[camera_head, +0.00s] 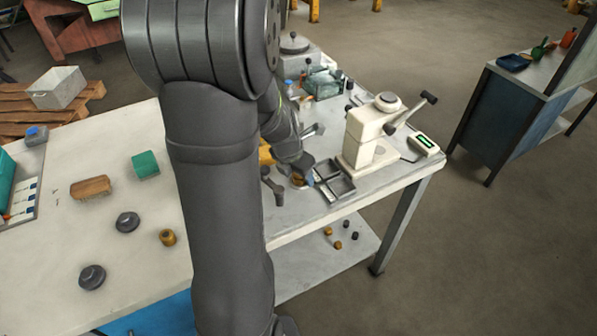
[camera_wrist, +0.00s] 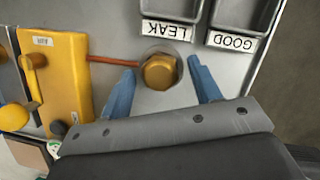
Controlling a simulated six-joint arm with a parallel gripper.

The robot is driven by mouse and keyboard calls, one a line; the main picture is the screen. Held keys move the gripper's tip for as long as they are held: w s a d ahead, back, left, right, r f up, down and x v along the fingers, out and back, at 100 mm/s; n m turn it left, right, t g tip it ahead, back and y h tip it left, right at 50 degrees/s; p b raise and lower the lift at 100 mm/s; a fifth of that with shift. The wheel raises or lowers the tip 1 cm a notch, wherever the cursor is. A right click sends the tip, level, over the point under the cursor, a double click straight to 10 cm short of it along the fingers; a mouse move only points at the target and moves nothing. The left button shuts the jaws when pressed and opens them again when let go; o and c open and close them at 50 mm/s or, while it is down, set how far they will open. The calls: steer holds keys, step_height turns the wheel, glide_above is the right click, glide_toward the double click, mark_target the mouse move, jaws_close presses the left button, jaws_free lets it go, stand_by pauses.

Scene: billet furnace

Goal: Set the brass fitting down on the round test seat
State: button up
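A gold-brown brass fitting (camera_wrist: 160,72) sits on the round grey test seat (camera_wrist: 160,48) in the wrist view, seen from above. My gripper (camera_wrist: 160,66) has its two blue fingers apart, one on each side of the fitting, with a visible gap on both sides. In the head view the fitting (camera_head: 298,181) shows small beside my gripper (camera_head: 306,176), partly hidden by my arm. A second brass fitting (camera_head: 167,237) lies on the near table top.
Two grey trays labelled LEAK (camera_wrist: 170,8) and GOOD (camera_wrist: 238,12) lie close to the seat. A yellow block with a lever (camera_wrist: 68,75) stands left in the wrist view, with a red line towards the seat. A cream press (camera_head: 368,140) stands behind the trays.

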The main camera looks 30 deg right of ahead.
steer(key=v, duration=1.2)
steer(key=shift+r, duration=0.2)
steer(key=x, duration=1.2)
steer(key=shift+f, duration=0.2)
steer(key=shift+r, duration=0.15)
steer(key=shift+r, duration=0.15)
